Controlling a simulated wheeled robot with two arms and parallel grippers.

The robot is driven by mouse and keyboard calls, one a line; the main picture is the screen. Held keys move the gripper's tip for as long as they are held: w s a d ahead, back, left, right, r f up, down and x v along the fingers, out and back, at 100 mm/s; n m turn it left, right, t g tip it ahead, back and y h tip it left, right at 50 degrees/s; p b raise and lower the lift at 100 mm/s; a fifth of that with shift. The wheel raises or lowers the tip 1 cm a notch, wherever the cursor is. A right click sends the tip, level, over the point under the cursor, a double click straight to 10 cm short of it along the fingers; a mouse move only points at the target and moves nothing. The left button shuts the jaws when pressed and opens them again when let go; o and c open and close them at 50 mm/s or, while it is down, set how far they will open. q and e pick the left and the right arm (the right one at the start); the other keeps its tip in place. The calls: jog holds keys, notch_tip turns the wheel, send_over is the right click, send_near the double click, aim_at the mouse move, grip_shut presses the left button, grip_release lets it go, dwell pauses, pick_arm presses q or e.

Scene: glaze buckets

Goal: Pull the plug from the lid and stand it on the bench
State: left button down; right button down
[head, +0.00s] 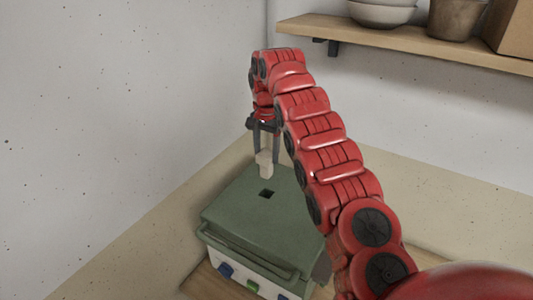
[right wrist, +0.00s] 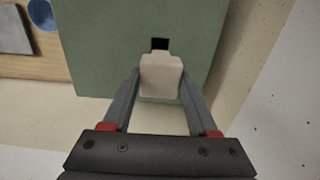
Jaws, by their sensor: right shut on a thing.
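The plug (head: 264,166) is a pale, blocky piece held between the fingers of my right gripper (head: 264,156). It hangs upright above the green lid (head: 235,207), apart from it. A dark square hole (head: 267,193) shows in the lid just below the plug. In the right wrist view the plug (right wrist: 160,76) sits between the two grey fingertips, with the hole (right wrist: 160,44) just beyond it. The lid covers a pale box (head: 240,271) with a handle along its front. The bench (head: 120,262) is a beige surface around the box. My left gripper is not in view.
Blue and green pieces show low on the box front. A wooden board (head: 205,286) lies under the box. A wall shelf (head: 400,41) with bowls (head: 381,13) and a pot (head: 455,18) is at the upper right. Bare bench lies left of the box and behind it.

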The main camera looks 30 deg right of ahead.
jog(key=shift+r+p, duration=2.1)
jog(key=shift+r, duration=0.65)
